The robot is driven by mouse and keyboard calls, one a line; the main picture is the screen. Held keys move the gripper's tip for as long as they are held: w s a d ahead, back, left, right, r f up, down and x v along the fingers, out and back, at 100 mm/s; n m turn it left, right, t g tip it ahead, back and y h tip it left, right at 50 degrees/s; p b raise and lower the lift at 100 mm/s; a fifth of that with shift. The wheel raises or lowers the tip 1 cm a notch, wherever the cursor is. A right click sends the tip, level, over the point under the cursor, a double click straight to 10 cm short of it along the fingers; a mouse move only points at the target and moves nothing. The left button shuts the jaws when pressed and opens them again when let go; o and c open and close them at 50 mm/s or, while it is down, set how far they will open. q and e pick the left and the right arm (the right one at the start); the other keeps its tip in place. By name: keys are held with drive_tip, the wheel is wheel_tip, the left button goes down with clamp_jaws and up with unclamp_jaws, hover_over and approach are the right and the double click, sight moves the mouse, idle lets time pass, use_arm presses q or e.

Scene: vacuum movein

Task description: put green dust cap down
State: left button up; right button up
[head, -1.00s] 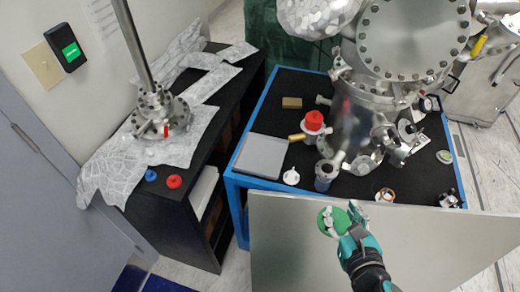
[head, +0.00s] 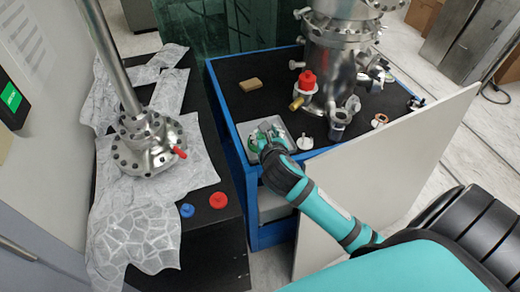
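The green dust cap (head: 255,142) is at the fingers of my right gripper (head: 267,136), over the grey tray (head: 293,146) on the blue-edged black table. The fingers and wrist hide part of the cap. The gripper appears shut on it. I cannot tell whether the cap touches the tray. My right arm reaches in from the lower right. My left gripper is not in view.
A white cap (head: 305,142) lies just right of the tray. A red cap (head: 307,79) and the steel chamber (head: 338,65) stand behind. A grey panel (head: 385,165) borders the table's front. Blue (head: 187,210) and red (head: 218,200) caps lie on the left black shelf.

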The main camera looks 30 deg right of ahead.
drive_tip(key=w+d+f+m+g+h+b, duration=0.1)
drive_tip(key=w+d+m+g+h+b, duration=0.2)
drive_tip(key=w+d, duration=0.45)
drive_tip(key=b, duration=0.2)
hover_over(270, 133)
drive_tip(key=s+a, duration=0.2)
drive_tip(key=s, duration=0.1)
drive_tip(key=shift+t, duration=0.4)
wheel_tip(270, 133, down, 6)
drive_tip(key=shift+w+r, duration=0.15)
drive_tip(key=shift+r, duration=0.1)
wheel_tip(270, 133, down, 4)
drive_tip(key=shift+r, duration=0.15)
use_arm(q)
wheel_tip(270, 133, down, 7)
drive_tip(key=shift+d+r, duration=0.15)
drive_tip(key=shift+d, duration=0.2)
use_arm(e)
drive_tip(key=shift+f, duration=0.2)
drive_tip(key=shift+f, duration=0.25)
